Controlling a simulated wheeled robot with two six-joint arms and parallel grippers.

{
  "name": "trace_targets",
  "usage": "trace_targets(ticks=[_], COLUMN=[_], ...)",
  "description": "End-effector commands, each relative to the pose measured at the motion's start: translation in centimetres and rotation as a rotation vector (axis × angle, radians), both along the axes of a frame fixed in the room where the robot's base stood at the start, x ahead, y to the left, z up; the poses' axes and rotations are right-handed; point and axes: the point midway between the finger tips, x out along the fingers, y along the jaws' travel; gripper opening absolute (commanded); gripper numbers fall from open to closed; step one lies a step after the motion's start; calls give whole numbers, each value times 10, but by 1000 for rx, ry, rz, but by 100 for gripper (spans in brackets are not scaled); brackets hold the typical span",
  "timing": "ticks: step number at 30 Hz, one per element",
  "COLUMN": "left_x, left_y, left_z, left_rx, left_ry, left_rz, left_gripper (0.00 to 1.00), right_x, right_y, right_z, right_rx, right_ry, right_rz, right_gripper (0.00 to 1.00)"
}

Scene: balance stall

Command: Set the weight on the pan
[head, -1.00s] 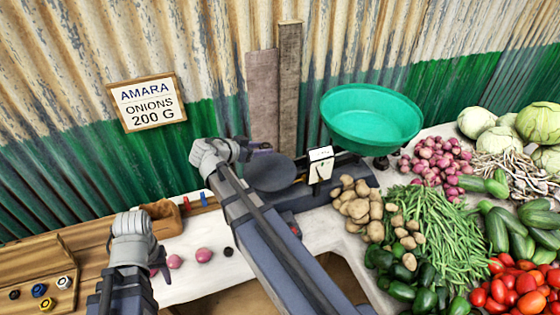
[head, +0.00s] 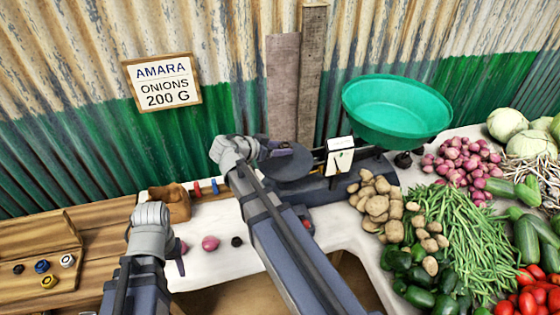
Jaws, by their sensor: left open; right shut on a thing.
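The dark round pan (head: 288,168) of the scale (head: 341,160) lies at the scale's left end. My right gripper (head: 273,149) is just above the back left part of this pan, shut on a small dark thing, likely the weight. The gripper mostly hides it, and I cannot tell whether it touches the pan. My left gripper (head: 174,251) is open over the left part of the white table, near a pink onion (head: 210,243).
A green basin (head: 397,108) sits on the scale's right end. Potatoes (head: 377,205) and green beans (head: 450,232) crowd the right. A dark weight (head: 237,241) lies on the table. A wooden rack (head: 38,250) with several coloured weights stands far left. A sign (head: 162,82) reads onions 200 g.

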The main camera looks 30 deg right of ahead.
Motion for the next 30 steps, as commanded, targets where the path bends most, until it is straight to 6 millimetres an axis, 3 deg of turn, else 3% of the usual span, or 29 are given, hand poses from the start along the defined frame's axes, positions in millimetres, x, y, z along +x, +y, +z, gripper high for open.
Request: trace_targets(ticks=[11,24,25,30], left_x=[0,0,0,0], left_y=[0,0,0,0], left_z=[-37,-41,-39,-39], left_rx=[0,0,0,0], left_ry=[0,0,0,0], left_rz=[0,0,0,0], left_gripper=[50,50,50,50], right_x=[0,0,0,0], right_y=[0,0,0,0], right_z=[-37,-40,-39,-39], right_rx=[-1,-1,0,0], right_ry=[0,0,0,0], right_rz=[0,0,0,0], right_gripper=[0,0,53,72])
